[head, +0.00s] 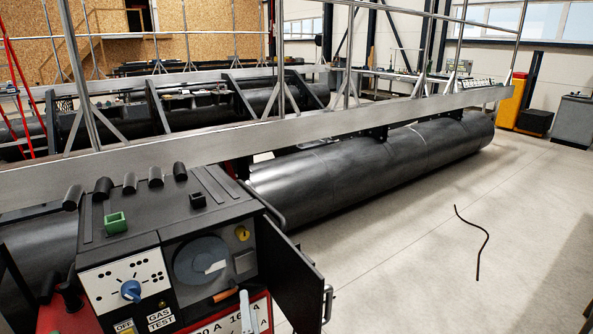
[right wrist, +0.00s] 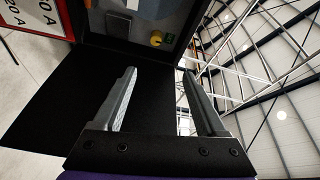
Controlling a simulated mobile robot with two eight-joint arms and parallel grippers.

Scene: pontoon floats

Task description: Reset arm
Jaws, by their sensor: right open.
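My right gripper (right wrist: 160,72) is open in the right wrist view, with its two grey fingers apart and nothing between them. It is close to the black welding machine (head: 150,222), whose open black door panel (right wrist: 50,115) lies behind the fingers. In the head view only a small pale part of the right gripper (head: 245,308) shows at the bottom edge, in front of the machine's red and white sign. My left gripper is in neither view.
The machine's open door (head: 290,270) juts out to the right. A long dark pontoon float (head: 375,160) lies behind it, under a grey beam (head: 300,130) with railings. A thin dark rod or cable (head: 485,240) lies on the otherwise clear floor at right.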

